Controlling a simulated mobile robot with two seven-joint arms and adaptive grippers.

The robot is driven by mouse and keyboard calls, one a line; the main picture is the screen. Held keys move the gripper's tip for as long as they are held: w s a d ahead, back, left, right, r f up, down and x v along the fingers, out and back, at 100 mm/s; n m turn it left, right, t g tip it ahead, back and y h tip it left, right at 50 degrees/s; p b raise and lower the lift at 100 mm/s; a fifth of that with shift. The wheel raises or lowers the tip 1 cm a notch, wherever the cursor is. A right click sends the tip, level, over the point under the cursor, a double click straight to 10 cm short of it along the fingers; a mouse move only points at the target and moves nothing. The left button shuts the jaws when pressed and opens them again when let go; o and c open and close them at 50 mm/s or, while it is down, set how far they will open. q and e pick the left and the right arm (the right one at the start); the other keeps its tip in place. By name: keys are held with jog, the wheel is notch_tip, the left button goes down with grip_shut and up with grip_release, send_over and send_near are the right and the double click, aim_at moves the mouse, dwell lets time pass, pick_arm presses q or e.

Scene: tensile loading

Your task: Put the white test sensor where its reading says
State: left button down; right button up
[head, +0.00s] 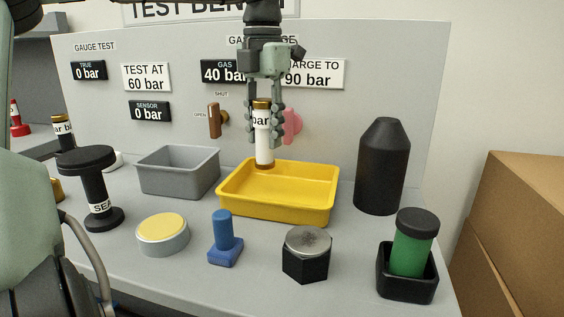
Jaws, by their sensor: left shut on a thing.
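The white test sensor (262,122) has a gold-brown top and a brown base, with "bar" readable on its label; any number is hidden. My left gripper (264,140) reaches down from the top and is shut on it, fingers on both sides. The sensor is upright at the back of the yellow tray (327,207). Its base overlaps the tray's far rim in the picture, and I cannot tell how high it is. The grey tray (150,182) to the left looks empty. The SENSOR display (150,112) reads 0 bar and the TRUE display (89,70) reads 0 bar. My right gripper is not in view.
Signs read TEST AT 60 bar (147,77), GAS 40 bar (221,71) and 90 bar (315,74). A brown lever (214,120) and pink handle (293,125) are on the panel. A black cylinder (383,168), blue stamp-like piece (224,238) and black hex block (306,256) stand nearby.

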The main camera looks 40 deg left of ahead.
pick_arm(q)
jog(key=d+f, duration=0.1)
jog(key=f, duration=0.1)
jog(key=w+d+f, duration=0.1)
jog(key=f, duration=0.2)
jog(key=shift+w+d+f, duration=0.3)
jog(key=shift+w+d, duration=0.05)
jog(key=shift+d, duration=0.05)
jog(key=shift+f, duration=0.25)
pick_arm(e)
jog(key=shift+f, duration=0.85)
pick_arm(q)
jog(key=c, duration=1.5)
grip_release()
jog(key=shift+o, duration=2.2)
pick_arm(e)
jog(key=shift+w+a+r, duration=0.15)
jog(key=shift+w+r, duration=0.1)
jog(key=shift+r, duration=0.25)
